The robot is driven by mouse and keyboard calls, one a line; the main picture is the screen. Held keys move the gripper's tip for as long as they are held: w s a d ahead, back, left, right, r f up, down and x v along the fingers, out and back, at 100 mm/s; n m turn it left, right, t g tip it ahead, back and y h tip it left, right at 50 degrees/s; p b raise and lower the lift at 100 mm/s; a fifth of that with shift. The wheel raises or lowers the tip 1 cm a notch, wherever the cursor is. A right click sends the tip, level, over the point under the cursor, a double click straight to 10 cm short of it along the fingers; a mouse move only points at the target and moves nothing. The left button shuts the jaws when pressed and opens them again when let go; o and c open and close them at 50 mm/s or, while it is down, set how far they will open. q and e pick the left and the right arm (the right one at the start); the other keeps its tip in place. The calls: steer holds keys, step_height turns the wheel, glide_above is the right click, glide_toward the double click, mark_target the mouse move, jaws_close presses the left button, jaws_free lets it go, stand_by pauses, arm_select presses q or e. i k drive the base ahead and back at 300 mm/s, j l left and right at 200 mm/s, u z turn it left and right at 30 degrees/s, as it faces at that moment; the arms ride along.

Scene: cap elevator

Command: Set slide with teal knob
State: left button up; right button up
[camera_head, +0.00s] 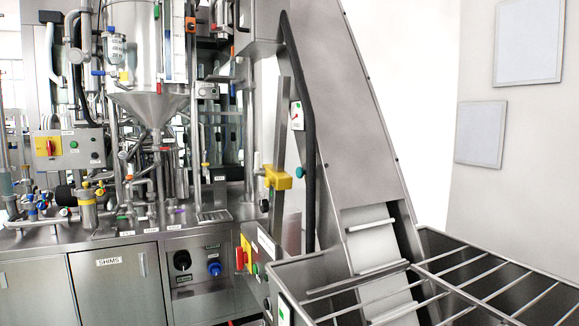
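A small round teal knob (300,171) sticks out from the side of the tall grey cap elevator (352,120), beside a thick black hose. The inclined metal elevator rises from lower right to upper left. Below the knob, a pale slide-like belt section (374,240) with cross bars shows at the elevator's lower end. I cannot tell which part the knob is joined to. Neither of my grippers is in view.
A metal hopper (480,262) with bars across its top fills the lower right. A dial (297,115) and a yellow block (277,178) are near the knob. A panel with black (182,261) and blue (214,269) knobs is lower left. Piping and a steel counter fill the left.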

mark_target(300, 172)
steer(key=i+j+z, duration=0.2)
steer(key=i+j, duration=0.15)
steer(key=j, duration=0.3)
steer(key=i+j+z, duration=0.1)
steer(key=j, duration=0.25)
steer(key=i+j+z, duration=0.1)
steer(key=i+j, duration=0.15)
steer(key=i+j+z, duration=0.1)
steer(key=j, duration=0.4)
